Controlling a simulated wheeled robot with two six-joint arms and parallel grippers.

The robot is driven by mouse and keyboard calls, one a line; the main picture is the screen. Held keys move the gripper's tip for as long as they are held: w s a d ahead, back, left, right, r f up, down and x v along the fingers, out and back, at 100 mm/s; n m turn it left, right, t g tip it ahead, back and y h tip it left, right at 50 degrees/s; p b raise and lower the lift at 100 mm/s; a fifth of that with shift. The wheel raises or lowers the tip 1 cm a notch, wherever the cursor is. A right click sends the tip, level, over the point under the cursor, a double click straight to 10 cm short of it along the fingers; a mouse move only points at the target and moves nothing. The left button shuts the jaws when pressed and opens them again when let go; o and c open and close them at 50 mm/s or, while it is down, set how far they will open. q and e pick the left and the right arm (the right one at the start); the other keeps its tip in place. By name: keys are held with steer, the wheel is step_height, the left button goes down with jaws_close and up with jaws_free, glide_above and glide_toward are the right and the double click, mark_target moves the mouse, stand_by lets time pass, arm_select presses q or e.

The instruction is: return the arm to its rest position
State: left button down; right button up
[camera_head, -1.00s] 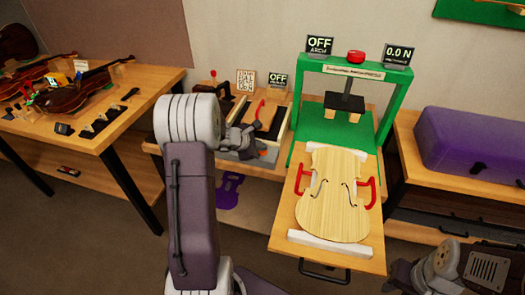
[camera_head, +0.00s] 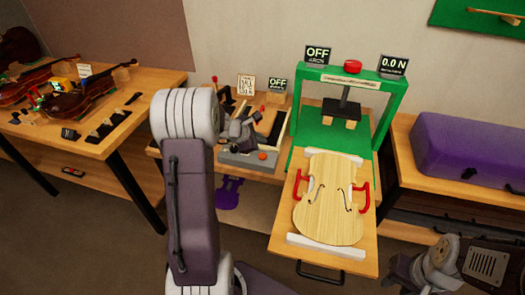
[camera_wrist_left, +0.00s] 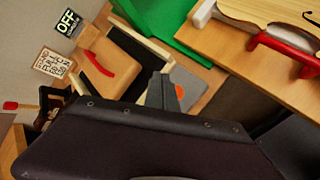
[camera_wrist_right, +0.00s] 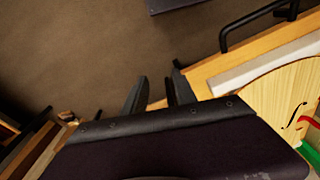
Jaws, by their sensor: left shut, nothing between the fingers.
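My left gripper (camera_head: 246,122) is over the small tool station in the head view, partly hidden behind my own forearm. In the left wrist view its dark fingers (camera_wrist_left: 162,90) are together with nothing between them. My right gripper shows in the right wrist view (camera_wrist_right: 158,92) with a gap between its fingers and nothing in it. In the head view the right arm is at the bottom right corner, right of the wooden drawer (camera_head: 275,240).
A pale violin plate (camera_head: 328,200) lies on the drawer between red handles (camera_head: 363,199), before a green press (camera_head: 395,105). The tool station has an orange button (camera_head: 262,156). A purple case (camera_head: 465,148) is right, a violin bench (camera_head: 125,118) left.

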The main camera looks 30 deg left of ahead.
arm_select(q)
steer(key=shift+r, duration=0.1)
stand_by(0.3)
